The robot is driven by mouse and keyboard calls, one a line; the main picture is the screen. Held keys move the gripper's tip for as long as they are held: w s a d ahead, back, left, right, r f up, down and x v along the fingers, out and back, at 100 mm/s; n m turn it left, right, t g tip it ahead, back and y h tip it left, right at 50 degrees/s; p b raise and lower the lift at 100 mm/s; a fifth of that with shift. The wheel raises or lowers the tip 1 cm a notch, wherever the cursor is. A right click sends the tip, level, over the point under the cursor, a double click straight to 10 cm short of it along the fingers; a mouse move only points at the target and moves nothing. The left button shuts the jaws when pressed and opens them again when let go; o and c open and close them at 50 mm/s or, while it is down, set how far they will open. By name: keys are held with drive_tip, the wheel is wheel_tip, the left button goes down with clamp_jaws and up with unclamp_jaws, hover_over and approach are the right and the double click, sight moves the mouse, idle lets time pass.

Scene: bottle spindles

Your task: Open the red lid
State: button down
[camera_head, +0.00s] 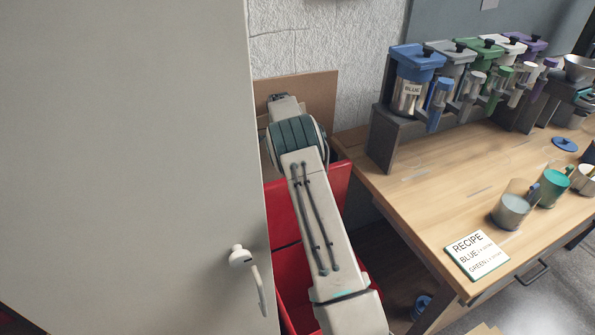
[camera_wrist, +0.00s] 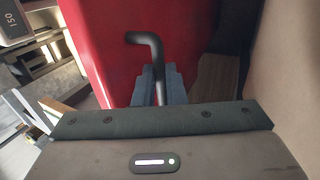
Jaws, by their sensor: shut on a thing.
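The red lid (camera_wrist: 105,45) fills the upper left and middle of the wrist view. A black bent handle (camera_wrist: 150,40) stands out against it. My gripper (camera_wrist: 160,85) is shut on the handle. In the head view, a red panel (camera_head: 333,187) stands tilted beside my arm, and more red surface (camera_head: 292,275) lies lower down, partly behind the arm. I cannot tell for sure which red part is the lid there. My gripper and the handle are hidden in the head view.
A large pale panel with a white handle (camera_head: 240,257) stands close on the left. On the right, a wooden table (camera_head: 420,190) holds coloured dispensers (camera_head: 415,65), cups (camera_head: 513,205) and a recipe card (camera_head: 477,254). A textured wall (camera_head: 315,50) is behind.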

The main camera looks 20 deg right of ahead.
drive_tip(key=shift+s+f, duration=0.1)
drive_tip(key=shift+f, duration=0.4)
drive_tip(key=c, duration=1.5)
unclamp_jaws()
drive_tip(key=shift+f, duration=0.1)
drive_tip(key=s+d+r+b, duration=0.1)
drive_tip(key=s+d+r, duration=0.1)
drive_tip(key=d+r, duration=0.1)
drive_tip(key=s+d+r+b, duration=0.1)
drive_tip(key=s+d+r, duration=0.1)
drive_tip(key=d+r, duration=0.1)
drive_tip(key=s+d+r+b, duration=0.1)
drive_tip(key=s+d+r, duration=0.2)
drive_tip(key=r, duration=0.2)
drive_tip(key=shift+s+r+b, duration=0.1)
drive_tip(key=shift+r+b, duration=0.1)
drive_tip(key=shift+b, duration=0.1)
